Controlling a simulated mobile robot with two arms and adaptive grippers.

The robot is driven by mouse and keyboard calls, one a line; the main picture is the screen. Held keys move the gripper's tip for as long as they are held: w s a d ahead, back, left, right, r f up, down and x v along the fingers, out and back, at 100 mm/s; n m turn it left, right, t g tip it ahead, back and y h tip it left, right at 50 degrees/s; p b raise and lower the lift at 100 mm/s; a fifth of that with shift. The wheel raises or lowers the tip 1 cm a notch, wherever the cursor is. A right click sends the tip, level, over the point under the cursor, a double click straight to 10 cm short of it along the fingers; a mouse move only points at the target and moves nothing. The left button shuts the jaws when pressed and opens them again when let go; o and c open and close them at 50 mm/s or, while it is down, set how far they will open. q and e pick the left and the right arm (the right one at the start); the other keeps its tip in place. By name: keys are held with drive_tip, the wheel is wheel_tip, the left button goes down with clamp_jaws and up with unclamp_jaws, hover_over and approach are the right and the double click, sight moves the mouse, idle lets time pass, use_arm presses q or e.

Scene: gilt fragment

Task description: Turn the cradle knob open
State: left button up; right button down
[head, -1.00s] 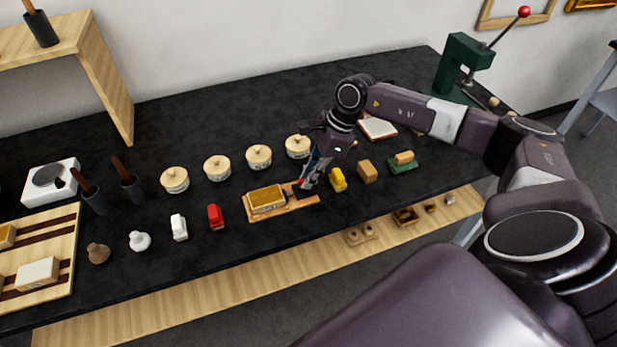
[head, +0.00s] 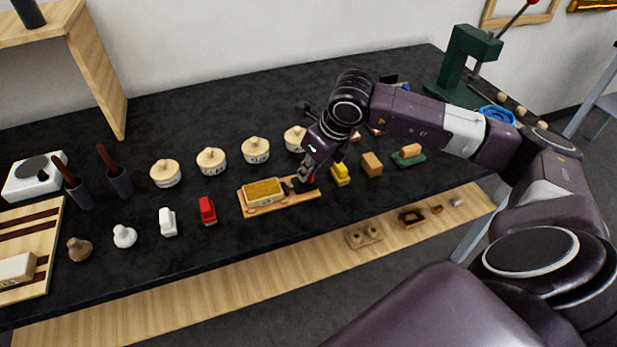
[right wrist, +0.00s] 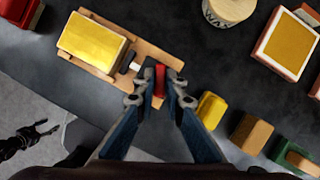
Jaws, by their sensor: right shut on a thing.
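The cradle (head: 285,198) is a wooden board on the dark bench, holding a gilt yellow block (head: 264,191). It shows in the right wrist view too (right wrist: 93,72). My right gripper (head: 303,184) is over the board's right end, pointing down. In the right wrist view its fingers (right wrist: 160,88) are shut on a red knob (right wrist: 159,80) at that end. A dark and white clamp piece (right wrist: 129,64) sits between the knob and the block. The fingers hide part of the knob. A dark jointed shape at lower left, apparently my left gripper (right wrist: 38,131), is too small to read.
A yellow block (head: 340,174), a brown block (head: 372,164) and a green-based block (head: 408,155) stand right of the cradle. A red piece (head: 207,211) stands left. Several lidded pots, including one close behind (head: 295,138), line the back. A green press (head: 467,68) stands far right.

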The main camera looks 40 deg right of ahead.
drive_tip(key=m+h+b, duration=0.1)
drive_tip(key=m+b, duration=0.1)
drive_tip(key=shift+w+a+m, duration=0.1)
drive_tip(key=shift+w+m, duration=0.05)
drive_tip(key=shift+m, duration=0.15)
drive_tip(key=shift+r+m+h+b, duration=0.15)
drive_tip(key=shift+m+h+b, duration=0.45)
drive_tip(key=shift+m, duration=0.6)
drive_tip(key=c, duration=2)
unclamp_jaws()
drive_tip(key=v, duration=1.2)
